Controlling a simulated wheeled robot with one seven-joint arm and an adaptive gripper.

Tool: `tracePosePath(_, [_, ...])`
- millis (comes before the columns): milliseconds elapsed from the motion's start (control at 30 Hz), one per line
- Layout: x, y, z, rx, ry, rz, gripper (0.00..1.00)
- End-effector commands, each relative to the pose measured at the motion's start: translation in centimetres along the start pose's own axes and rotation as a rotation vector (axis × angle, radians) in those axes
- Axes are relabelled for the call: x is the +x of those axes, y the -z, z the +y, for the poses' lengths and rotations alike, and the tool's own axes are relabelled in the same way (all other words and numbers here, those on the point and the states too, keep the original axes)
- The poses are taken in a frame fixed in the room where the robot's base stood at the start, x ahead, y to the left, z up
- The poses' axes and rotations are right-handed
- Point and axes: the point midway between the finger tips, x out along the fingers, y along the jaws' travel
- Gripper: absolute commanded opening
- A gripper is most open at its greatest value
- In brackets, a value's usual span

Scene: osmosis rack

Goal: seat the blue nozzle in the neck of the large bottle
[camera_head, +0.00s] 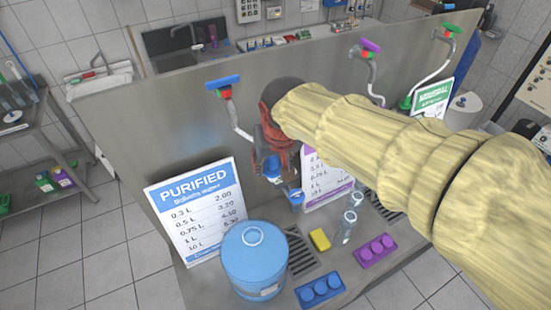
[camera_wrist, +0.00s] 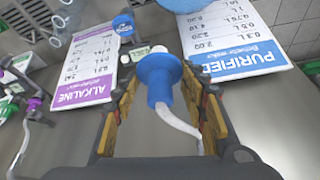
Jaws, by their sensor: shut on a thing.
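The large blue bottle (camera_head: 253,268) stands upright on the counter, its open neck (camera_head: 254,236) on top. Part of it shows at the top edge of the wrist view (camera_wrist: 183,4). My gripper (camera_head: 273,168) is above and behind the bottle, to its right in the head view. In the wrist view my gripper (camera_wrist: 160,84) is shut on the blue nozzle (camera_wrist: 157,76), which sits between the two fingers with its white hose (camera_wrist: 180,122) trailing back. The nozzle also shows partly in the head view (camera_head: 272,166). It is apart from the neck.
The PURIFIED price board (camera_head: 195,208) stands left of the bottle, the purple-lettered board (camera_head: 326,180) behind my arm. A small blue-capped item (camera_head: 297,196), clear bottles (camera_head: 347,225), a yellow sponge (camera_head: 319,240), and blue (camera_head: 320,290) and purple (camera_head: 376,250) cap trays stand to the right.

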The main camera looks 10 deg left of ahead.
Motion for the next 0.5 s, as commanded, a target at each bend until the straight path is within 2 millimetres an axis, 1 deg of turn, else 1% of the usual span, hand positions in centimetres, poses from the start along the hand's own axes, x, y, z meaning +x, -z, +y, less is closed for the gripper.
tracePosePath(500, [-0.7,-1.6,-2.5,-0.001,0.001,0.002,0.17])
